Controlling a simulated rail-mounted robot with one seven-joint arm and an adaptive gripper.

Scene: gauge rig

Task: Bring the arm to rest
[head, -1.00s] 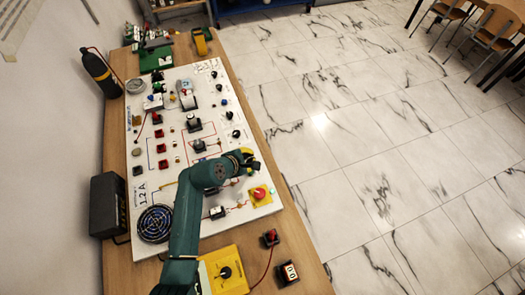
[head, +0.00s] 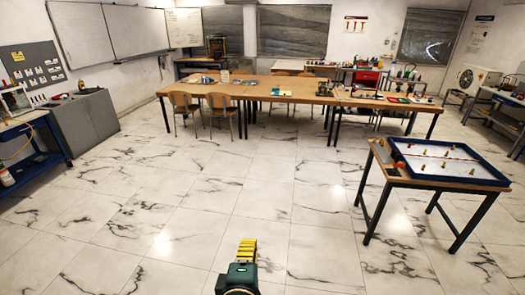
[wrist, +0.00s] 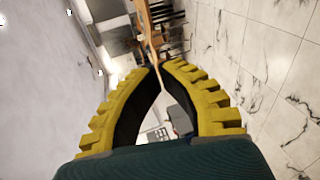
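My gripper (head: 247,243) shows at the bottom middle of the head view, with yellow ribbed fingers on a dark green body. It points forward over the tiled floor. In the wrist view my gripper (wrist: 161,66) has two curved yellow fingers with black inner faces. Their tips lie close together with a narrow gap, and background shows between them. Nothing is held. Most of the arm is out of view.
White marbled floor (head: 200,215) around the gripper is clear. A table with a blue-rimmed board (head: 440,184) stands at right. A long wooden table (head: 290,92) with chairs (head: 222,104) stands farther back. A grey cabinet (head: 80,128) and a blue-framed bench (head: 35,165) stand at left.

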